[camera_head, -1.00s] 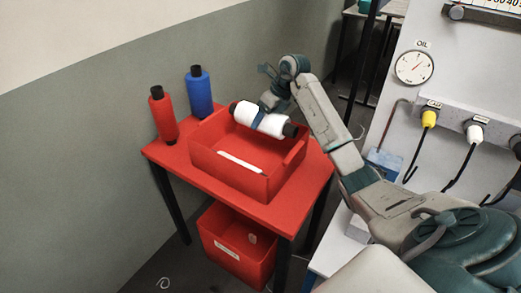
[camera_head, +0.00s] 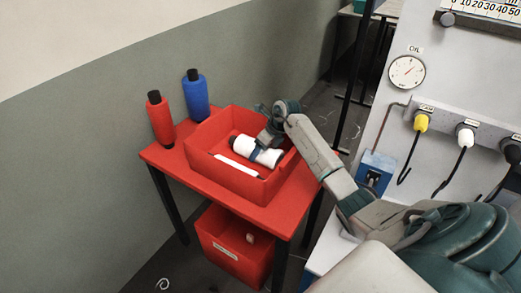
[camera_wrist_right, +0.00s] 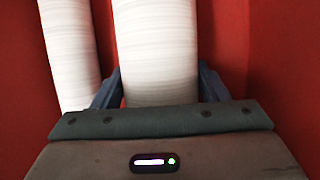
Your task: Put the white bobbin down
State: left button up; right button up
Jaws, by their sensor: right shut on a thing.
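The white bobbin (camera_head: 243,147) with black ends lies tilted inside the red box (camera_head: 216,174) on the red table. My right gripper (camera_head: 257,151) is shut around its middle, and its two blue fingers (camera_wrist_right: 158,90) flank the bobbin (camera_wrist_right: 157,45) in the right wrist view. The fingers hide part of the bobbin, and I cannot tell if it touches the box floor. A second white cylinder (camera_wrist_right: 70,50) lies beside it on the left in that view. My left gripper is not in view.
A red bobbin (camera_head: 160,119) and a blue bobbin (camera_head: 197,97) stand upright on the table (camera_head: 158,155), left of and behind the box. A lower red bin (camera_head: 232,240) sits under the table. A machine panel (camera_head: 400,100) stands at the right.

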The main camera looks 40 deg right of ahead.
jog(key=shift+f, duration=0.1)
jog(key=o, duration=1.4)
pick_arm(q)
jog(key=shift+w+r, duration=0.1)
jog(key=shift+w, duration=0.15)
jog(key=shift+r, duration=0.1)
pick_arm(e)
jog(key=b+v, duration=0.2)
jog(key=v, duration=0.9)
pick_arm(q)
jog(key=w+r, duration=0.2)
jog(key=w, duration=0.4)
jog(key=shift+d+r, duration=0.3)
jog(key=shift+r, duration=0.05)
pick_arm(e)
jog(key=shift+s+d+r, duration=0.2)
jog(key=shift+r, duration=0.4)
